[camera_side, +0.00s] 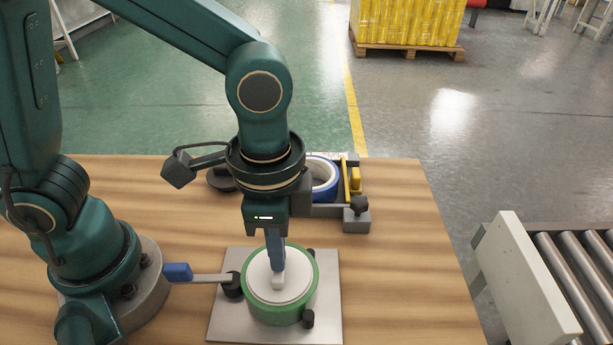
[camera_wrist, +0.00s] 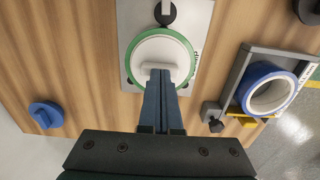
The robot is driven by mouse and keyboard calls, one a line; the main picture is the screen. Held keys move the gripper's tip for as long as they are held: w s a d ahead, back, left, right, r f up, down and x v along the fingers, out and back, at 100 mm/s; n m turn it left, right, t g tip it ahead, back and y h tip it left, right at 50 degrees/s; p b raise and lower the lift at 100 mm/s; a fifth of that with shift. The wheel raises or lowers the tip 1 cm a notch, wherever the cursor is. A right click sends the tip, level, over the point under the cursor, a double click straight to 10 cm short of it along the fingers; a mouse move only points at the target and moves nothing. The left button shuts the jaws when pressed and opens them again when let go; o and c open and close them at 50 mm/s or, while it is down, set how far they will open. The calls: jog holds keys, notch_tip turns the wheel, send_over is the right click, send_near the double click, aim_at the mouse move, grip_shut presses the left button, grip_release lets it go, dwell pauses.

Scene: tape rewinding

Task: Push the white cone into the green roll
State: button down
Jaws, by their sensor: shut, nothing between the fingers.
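The green roll (camera_side: 274,317) stands on a grey metal plate (camera_side: 222,322) on the wooden table. The white cone (camera_side: 296,284) sits in the top of the roll, with the green rim showing all round it. The roll (camera_wrist: 131,51) and cone (camera_wrist: 149,53) also show in the wrist view. My gripper (camera_side: 277,267) points down over the middle of the cone with its blue fingers shut and empty. In the wrist view the fingertips (camera_wrist: 160,74) are at the cone's raised white grip, in contact or very close. The fingers partly hide the cone.
Black clamps stand around the roll; a lever with a blue handle (camera_side: 178,272) reaches it from the left. Behind my gripper, a blue roll (camera_side: 325,180) sits in a grey frame. A roller conveyor (camera_side: 575,270) stands right of the table.

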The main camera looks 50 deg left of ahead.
jog(key=shift+r, duration=0.1)
notch_tip(320, 180, up, 8)
dwell(0.9)
jog(key=s+a+n+t, duration=0.2)
jog(key=a+n+t, duration=0.3)
jog(key=a+n, duration=0.4)
jog(key=a, duration=0.3)
jog(key=shift+a+t, duration=0.15)
jog(key=shift+t, duration=0.15)
dwell(0.9)
